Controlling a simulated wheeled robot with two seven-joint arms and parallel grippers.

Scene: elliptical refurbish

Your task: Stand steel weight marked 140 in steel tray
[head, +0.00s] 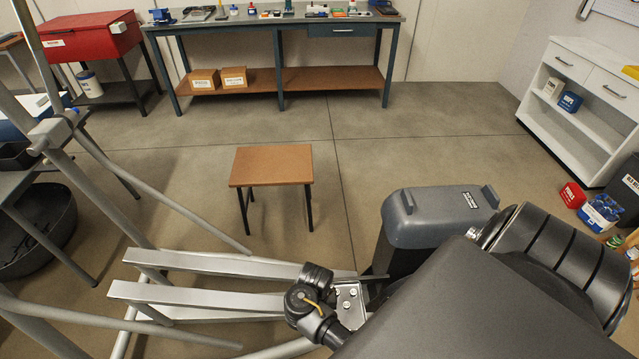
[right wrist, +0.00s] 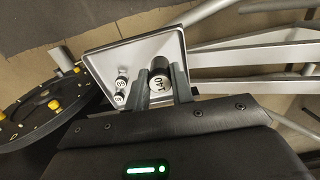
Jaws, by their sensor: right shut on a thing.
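In the right wrist view, the steel tray (right wrist: 105,62) is a shallow square tray with a pale raised rim. The steel weight marked 140 (right wrist: 161,84) is a cylinder with its numbered face toward the camera. My right gripper (right wrist: 164,88) is shut on it, one dark finger on each side. The weight is over or inside the right part of the tray; I cannot tell whether it touches the floor of the tray. Two smaller steel weights (right wrist: 121,82) (right wrist: 119,99) are in the left part of the tray. My left gripper is not in view.
Grey machine rails (head: 215,296) run close by; they also show in the wrist view (right wrist: 255,58). A black round part with yellow knobs (right wrist: 45,108) lies left of the tray. A brown stool (head: 272,165) stands ahead, with clear floor beyond up to the workbench (head: 345,30).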

